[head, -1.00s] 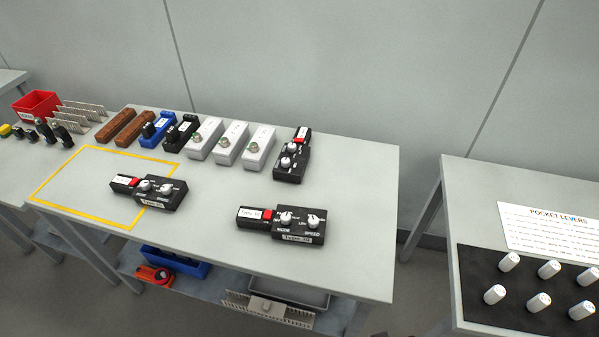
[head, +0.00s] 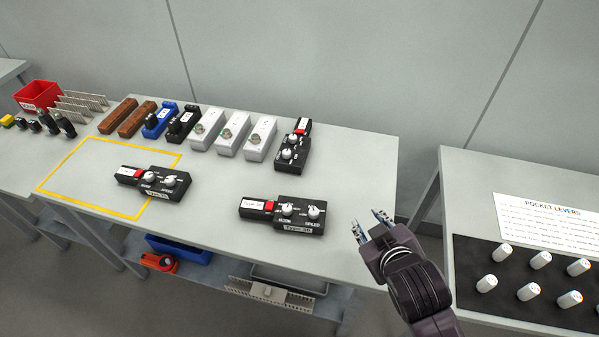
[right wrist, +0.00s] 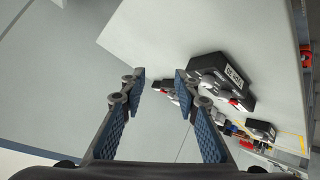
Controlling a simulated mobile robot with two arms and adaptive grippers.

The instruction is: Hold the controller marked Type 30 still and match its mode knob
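Three black controllers with white knobs and a red part lie on the table. One (head: 290,214) is near the front middle, its label starting "Type 3", last character unclear; it seems to show in the right wrist view (right wrist: 222,82). A similar one (head: 155,182) lies partly inside the yellow outline, its label not surely readable. The third (head: 292,147) is at the back right. The knob pointers are too small to read. My right gripper (head: 369,224) is open and empty, right of the front controller and apart from it; its open fingers show in the right wrist view (right wrist: 158,88). My left gripper is out of view.
A back row holds white boxes (head: 232,136), black and blue holders and brown blocks (head: 137,118). A red bin (head: 38,95) is at far left. The right table holds a "Pocket levers" sheet (head: 545,217) and white knobs on a black mat (head: 470,250). The front table (head: 225,240) has free room.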

